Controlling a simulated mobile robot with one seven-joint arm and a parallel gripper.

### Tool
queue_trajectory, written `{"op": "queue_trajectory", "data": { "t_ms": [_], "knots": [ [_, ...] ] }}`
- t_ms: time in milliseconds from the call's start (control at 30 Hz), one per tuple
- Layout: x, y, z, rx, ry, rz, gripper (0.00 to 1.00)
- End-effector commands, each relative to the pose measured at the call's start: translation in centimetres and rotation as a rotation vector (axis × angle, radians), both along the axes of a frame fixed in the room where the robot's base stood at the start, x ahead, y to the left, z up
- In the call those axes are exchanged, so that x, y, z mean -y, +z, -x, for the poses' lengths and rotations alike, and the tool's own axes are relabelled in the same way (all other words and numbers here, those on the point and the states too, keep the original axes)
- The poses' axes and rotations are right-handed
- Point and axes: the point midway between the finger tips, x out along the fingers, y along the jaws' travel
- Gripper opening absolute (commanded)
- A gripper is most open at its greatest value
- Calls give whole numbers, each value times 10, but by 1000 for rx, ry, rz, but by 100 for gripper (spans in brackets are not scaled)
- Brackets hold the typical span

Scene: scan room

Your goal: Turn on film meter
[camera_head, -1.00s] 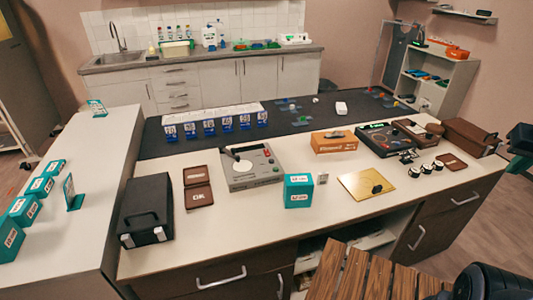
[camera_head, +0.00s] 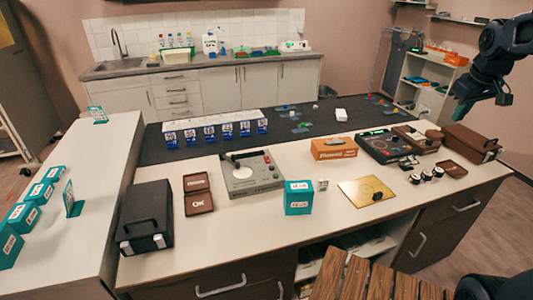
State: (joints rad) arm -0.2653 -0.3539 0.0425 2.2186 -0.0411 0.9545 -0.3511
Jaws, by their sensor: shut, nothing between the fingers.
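A grey boxy device (camera_head: 252,176), which looks like the film meter, stands on the white counter near the middle. It has a pale round disc on top and small red and green buttons along its right side. Whether it is on cannot be told. My gripper (camera_head: 460,114) is at the far right, raised above the right end of the counter, well apart from the device.
A teal box (camera_head: 298,198) stands just right of the device, and brown OK trays (camera_head: 198,195) lie left of it. A black case (camera_head: 146,215), an orange box (camera_head: 334,149) and a gold plate (camera_head: 357,191) also occupy the counter. A wooden slatted surface (camera_head: 350,278) is in front.

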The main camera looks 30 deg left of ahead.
Motion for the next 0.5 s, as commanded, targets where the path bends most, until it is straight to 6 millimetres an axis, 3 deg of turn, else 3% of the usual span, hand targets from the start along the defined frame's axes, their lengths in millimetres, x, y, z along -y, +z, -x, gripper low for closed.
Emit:
{"op": "queue_trajectory", "data": {
  "t_ms": [200, 500],
  "knots": [
    [-54, -1, -39, -14, 185, 47, 0],
    [-135, -11, -81, -27, 437, 105, 0]
  ]
}}
